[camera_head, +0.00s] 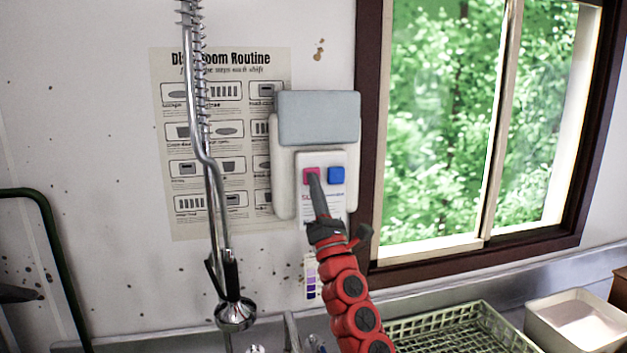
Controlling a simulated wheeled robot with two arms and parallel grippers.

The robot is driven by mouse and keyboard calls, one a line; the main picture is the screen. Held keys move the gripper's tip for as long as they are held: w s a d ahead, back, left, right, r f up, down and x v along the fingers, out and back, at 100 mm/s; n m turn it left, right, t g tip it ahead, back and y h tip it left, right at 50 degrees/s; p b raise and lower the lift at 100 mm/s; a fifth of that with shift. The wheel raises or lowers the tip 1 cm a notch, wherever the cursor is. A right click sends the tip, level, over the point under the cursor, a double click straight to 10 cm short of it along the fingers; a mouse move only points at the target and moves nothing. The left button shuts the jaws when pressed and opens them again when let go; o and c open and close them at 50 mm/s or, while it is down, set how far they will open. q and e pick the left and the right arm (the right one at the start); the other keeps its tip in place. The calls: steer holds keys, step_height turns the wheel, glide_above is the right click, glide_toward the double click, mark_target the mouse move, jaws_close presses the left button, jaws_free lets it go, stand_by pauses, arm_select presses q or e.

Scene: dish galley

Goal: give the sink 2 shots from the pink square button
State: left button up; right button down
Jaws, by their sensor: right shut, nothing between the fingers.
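A white wall dispenser (284,165) with a grey-blue top block (318,118) hangs beside the window. Its front panel has a pink square button (308,173) on the left and a blue square button (336,174) on the right. My right gripper (313,177) is shut and empty, on a red arm rising from below. Its tip overlaps the pink button and hides part of it; I cannot tell whether it touches. The sink itself is mostly out of view below; a small part of its fittings shows at the bottom. My left gripper is not in view.
A spring-hose sprayer (217,190) hangs left of the dispenser, in front of a wall poster (170,150). A green rack (455,331) and a white tub (578,322) stand at the lower right. A dark green rail (58,250) is at the left.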

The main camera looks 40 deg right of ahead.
steer(key=shift+w, duration=0.1)
stand_by(0.6)
steer(key=shift+s+a+f, duration=0.1)
steer(key=shift+s+a, duration=0.2)
steer(key=shift+s, duration=0.2)
steer(key=shift+s+a, duration=0.25)
steer(key=shift+s, duration=0.2)
steer(key=s, duration=0.1)
steer(key=s+a, duration=0.1)
steer(key=s, duration=0.1)
steer(key=s+a+p, duration=0.1)
steer(key=shift+s+a, duration=0.15)
steer(key=shift+s, duration=0.05)
